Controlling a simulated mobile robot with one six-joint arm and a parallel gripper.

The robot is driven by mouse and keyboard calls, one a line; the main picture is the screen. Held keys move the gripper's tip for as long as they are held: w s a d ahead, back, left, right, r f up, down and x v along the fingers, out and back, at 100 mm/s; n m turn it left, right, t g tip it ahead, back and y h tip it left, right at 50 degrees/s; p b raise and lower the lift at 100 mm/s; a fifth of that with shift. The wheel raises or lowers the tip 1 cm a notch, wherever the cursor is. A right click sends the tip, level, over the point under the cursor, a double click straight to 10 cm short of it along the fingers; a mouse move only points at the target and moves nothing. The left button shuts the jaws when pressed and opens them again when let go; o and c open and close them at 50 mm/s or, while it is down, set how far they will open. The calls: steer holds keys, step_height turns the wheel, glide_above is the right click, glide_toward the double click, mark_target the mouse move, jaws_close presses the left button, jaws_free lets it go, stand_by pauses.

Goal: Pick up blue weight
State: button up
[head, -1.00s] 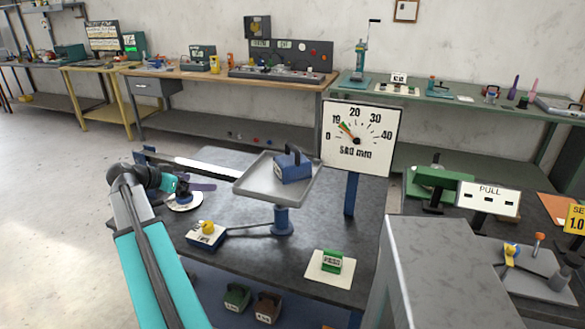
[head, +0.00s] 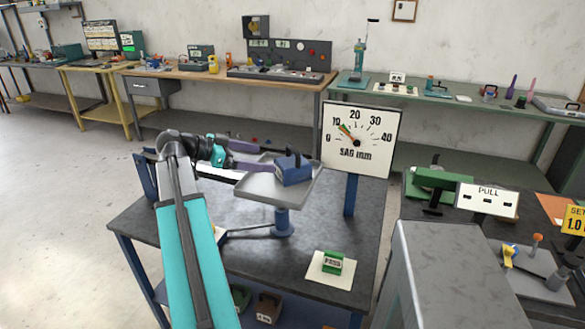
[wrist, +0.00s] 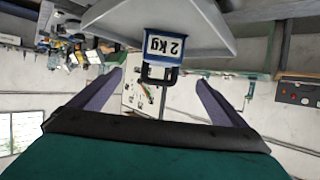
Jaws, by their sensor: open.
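The blue weight (head: 294,170) sits on the grey tray (head: 262,190) of the spring stand, its dark handle upward. In the wrist view, which is upside down, the weight (wrist: 163,48) shows a white "2 Kg" label, with its dark handle (wrist: 158,76) toward my gripper. My gripper (head: 250,155) is at the left side of the tray, pointing right toward the weight. In the wrist view my gripper (wrist: 158,92) has its two purple fingers wide apart, with nothing between them; the handle lies beyond the tips, roughly centred.
A dial sign (head: 361,138) marked "SAG mm" stands just right of the tray on a post (head: 350,194). A grey block (head: 445,265) stands at front right. More weights (head: 268,307) are on the lower shelf.

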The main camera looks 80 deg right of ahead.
mark_target(288, 162)
steer(key=p+x, duration=0.1)
steer(key=x, duration=0.7)
steer(key=shift+p, duration=0.4)
steer(key=shift+s+d+f, duration=0.1)
steer(key=shift+p+x, duration=1.2)
steer(key=shift+x, duration=1.4)
steer(key=shift+f, duration=0.2)
steer(key=c, duration=2.2)
steer(key=shift+o, duration=0.2)
steer(key=shift+d+r, duration=0.1)
steer(key=shift+r, duration=0.1)
